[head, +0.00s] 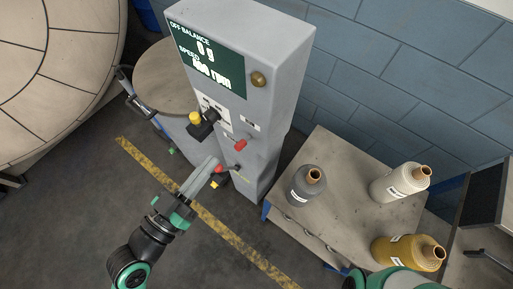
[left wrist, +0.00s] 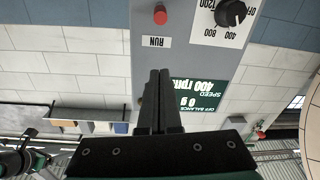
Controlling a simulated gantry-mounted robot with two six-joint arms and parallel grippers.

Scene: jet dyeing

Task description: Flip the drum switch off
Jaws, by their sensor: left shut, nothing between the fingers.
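The grey control cabinet (head: 262,110) has a green display (head: 208,58) showing off balance 0 g and a speed that reads 400 rpm in the left wrist view (left wrist: 196,92). A black rotary knob (left wrist: 231,13) with OFF, 400, 800 and 1200 marks sits on its face, its pointer toward 400. A red button (left wrist: 160,14) with a RUN label is beside it; it also shows in the head view (head: 240,144). Which control is the drum switch is not labelled. My left gripper (head: 214,163) is shut and empty, in front of the cabinet below the knob. My right gripper is out of view.
A table (head: 330,222) right of the cabinet holds a grey bottle (head: 307,184), a white bottle (head: 400,182) and a yellow bottle (head: 408,252). A large round drum (head: 60,70) stands at the left. A yellow stripe (head: 240,243) crosses the floor.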

